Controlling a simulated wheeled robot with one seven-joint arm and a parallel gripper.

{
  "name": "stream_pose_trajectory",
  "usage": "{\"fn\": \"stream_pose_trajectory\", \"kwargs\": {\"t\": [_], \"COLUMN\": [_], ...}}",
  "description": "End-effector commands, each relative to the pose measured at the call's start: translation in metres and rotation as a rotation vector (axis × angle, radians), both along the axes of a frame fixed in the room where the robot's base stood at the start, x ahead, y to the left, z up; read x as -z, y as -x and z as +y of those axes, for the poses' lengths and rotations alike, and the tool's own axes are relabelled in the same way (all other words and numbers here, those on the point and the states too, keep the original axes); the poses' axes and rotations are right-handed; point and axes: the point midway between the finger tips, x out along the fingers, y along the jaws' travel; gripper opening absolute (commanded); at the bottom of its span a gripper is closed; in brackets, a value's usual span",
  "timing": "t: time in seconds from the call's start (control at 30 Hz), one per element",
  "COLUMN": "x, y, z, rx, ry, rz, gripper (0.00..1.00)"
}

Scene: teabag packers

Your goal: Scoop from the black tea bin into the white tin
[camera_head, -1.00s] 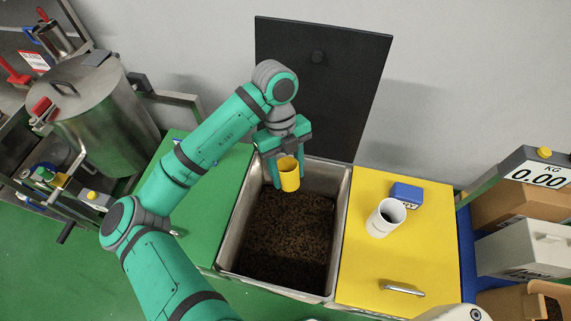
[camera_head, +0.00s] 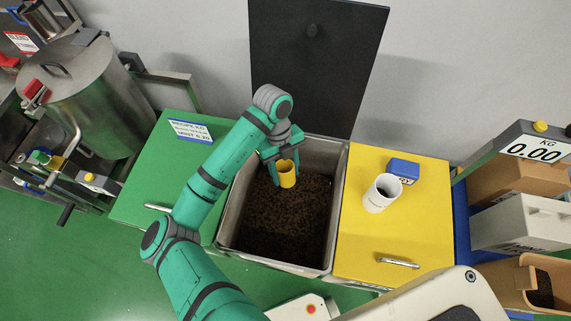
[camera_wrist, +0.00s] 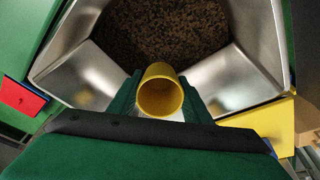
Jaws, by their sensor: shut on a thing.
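My gripper (camera_head: 280,168) is shut on a yellow scoop (camera_head: 288,176), a small round cup. It holds the scoop over the back part of the open black tea bin (camera_head: 229,222), a steel bin with dark loose tea (camera_head: 285,220) inside. In the wrist view the scoop (camera_wrist: 160,96) looks empty, with its mouth towards the camera, and the tea (camera_wrist: 165,30) lies beyond it. Whether the scoop touches the tea cannot be told.
The yellow lid (camera_head: 375,247) has a blue block (camera_head: 404,168) behind the tin. A green lid (camera_head: 135,190) with a recipe card (camera_head: 190,130) lies left. The raised black lid (camera_head: 315,75) stands behind the bin. A scale display (camera_head: 535,149) reads 0.00 at right.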

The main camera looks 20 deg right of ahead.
Motion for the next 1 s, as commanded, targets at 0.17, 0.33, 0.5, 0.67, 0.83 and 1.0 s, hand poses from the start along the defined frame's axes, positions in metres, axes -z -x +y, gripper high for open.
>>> {"fn": "stream_pose_trajectory", "kwargs": {"t": [0.17,0.33,0.5,0.67,0.83,1.0], "x": [0.025,0.048,0.071,0.093,0.116,0.139], "y": [0.0,0.0,0.0,0.0,0.001,0.0], "z": [0.0,0.0,0.0,0.0,0.0,0.0], "rx": [-0.001,-0.001,-0.001,-0.001,-0.001,-0.002], "ry": [-0.001,-0.002,-0.001,-0.001,-0.001,-0.001], "rz": [0.002,0.001,0.002,0.001,0.002,0.002], "gripper": [0.23,0.23,0.23,0.23,0.23,0.23]}}
